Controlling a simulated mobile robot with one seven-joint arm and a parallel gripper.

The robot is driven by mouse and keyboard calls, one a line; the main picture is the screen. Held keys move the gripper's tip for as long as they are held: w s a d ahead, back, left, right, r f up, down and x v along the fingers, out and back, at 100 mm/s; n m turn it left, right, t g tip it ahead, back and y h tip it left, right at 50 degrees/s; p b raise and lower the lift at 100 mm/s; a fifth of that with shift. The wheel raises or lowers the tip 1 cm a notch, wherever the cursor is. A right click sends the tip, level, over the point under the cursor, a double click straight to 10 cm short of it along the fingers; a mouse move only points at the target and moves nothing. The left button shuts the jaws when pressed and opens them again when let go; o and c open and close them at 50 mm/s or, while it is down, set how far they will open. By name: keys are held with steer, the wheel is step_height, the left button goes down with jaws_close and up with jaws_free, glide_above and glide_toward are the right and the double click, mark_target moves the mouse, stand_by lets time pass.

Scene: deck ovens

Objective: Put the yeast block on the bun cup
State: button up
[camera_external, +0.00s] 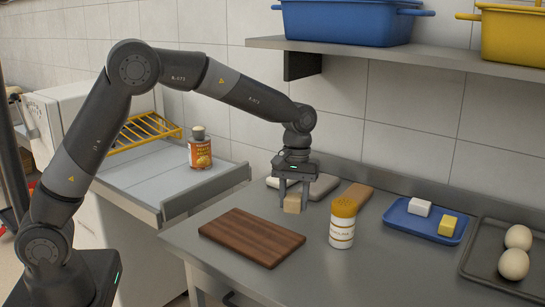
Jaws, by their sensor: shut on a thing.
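My gripper (293,196) points down over the counter and is shut on a small tan block, which looks like the yeast block (292,205). The block hangs between the two fingers, apparently above the counter, left of and behind a white cylinder with a golden domed top. That cylinder looks like the bun cup (342,232), though I cannot be sure. It stands upright on the counter, apart from my gripper. Its label is too small to read.
A dark wooden board (252,238) lies front left. Behind my gripper are a pale flat item (322,186) and a wooden handle (357,194). Right are a blue tray (398,222) with two blocks and a grey tray (483,270) with eggs. A shelf (420,58) overhangs the back.

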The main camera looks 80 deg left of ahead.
steer(key=s+a+r+n+t, duration=0.1)
steer(key=s+a+r+n, duration=0.2)
steer(key=a+n, duration=0.45)
steer(key=s+a+r+n, duration=0.2)
steer(key=a+r+n, duration=0.15)
steer(key=a, duration=0.65)
steer(key=s+a+r+n+t, duration=0.1)
steer(key=s+a+r+n, duration=0.15)
steer(key=a+n, duration=0.5)
steer(key=s+a+r+n+y, duration=0.2)
steer(key=s+a+r+n, duration=0.75)
steer(key=s+a, duration=0.3)
glide_above(195, 125)
steer(key=shift+m, duration=0.3)
steer(key=f, duration=0.5)
steer(key=shift+s+f, duration=0.2)
steer(key=shift+f, duration=0.15)
steer(key=shift+s+a+f, duration=0.1)
steer(key=shift+a+f, duration=0.05)
steer(key=shift+f, duration=1.95)
steer(key=shift+f, duration=0.1)
steer(key=o, duration=1)
